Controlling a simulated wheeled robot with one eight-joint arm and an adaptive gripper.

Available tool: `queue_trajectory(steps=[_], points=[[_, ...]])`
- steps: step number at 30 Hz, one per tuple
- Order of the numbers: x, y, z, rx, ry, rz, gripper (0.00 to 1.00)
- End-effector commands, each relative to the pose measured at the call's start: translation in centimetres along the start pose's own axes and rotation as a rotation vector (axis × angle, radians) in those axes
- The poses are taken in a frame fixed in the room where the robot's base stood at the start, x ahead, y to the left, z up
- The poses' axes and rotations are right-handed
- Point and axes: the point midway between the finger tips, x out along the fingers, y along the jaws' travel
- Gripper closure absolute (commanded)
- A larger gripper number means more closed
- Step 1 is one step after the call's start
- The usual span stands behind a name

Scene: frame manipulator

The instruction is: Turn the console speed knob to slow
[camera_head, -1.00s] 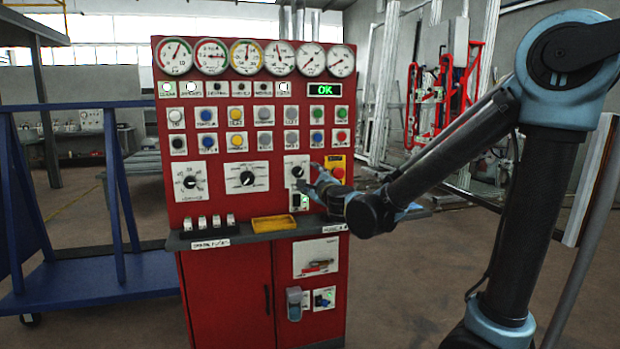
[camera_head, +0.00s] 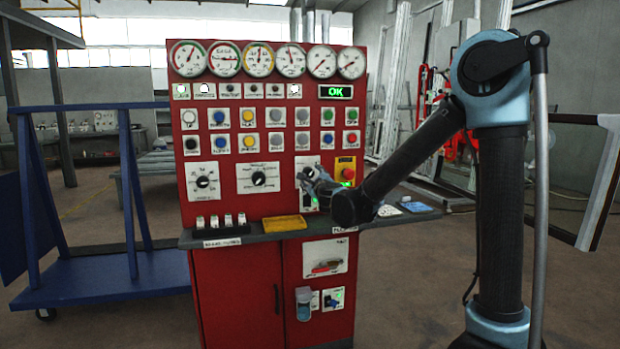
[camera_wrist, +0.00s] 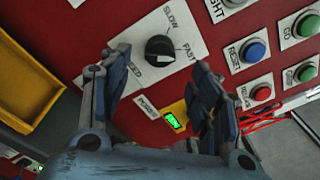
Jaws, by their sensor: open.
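The console speed knob (camera_wrist: 158,48) is black and round on a white plate, with SLOW and FAST printed beside it. It shows ahead of and between my open fingers in the wrist view; I see no contact. A pale mark shows on the knob's lower edge, but I cannot tell its setting surely. My gripper (camera_wrist: 161,62) is empty. In the head view my gripper (camera_head: 312,177) is in front of the speed plate (camera_head: 304,160) and mostly hides the knob.
The red console (camera_head: 235,290) carries gauges, buttons and other knobs. A red emergency button (camera_head: 347,173) sits right beside the speed plate. Below, a shelf (camera_head: 262,236) juts out with a yellow tray (camera_head: 284,223). A blue frame cart (camera_head: 110,275) stands left.

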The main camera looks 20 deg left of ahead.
Motion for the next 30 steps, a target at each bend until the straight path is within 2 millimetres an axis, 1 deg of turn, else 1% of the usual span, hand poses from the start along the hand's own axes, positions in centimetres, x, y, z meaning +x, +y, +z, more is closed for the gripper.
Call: queue_trajectory(steps=[1, 6, 12, 18, 27, 29, 30], points=[[1.0, 0.0, -0.1, 0.0, 0.001, -0.002, 0.43], [3.8, 0.0, 0.0, 0.0, 0.001, -0.001, 0.43], [6.4, 0.0, 0.0, 0.0, 0.001, -0.001, 0.43], [7.5, 0.1, 0.1, 0.0, -0.001, 0.001, 0.43], [7.7, 0.2, 0.2, 0.0, -0.002, 0.002, 0.43], [7.7, 0.2, 0.2, 0.0, -0.002, 0.002, 0.57], [7.6, 0.2, 0.2, 0.0, -0.002, 0.002, 0.66]])
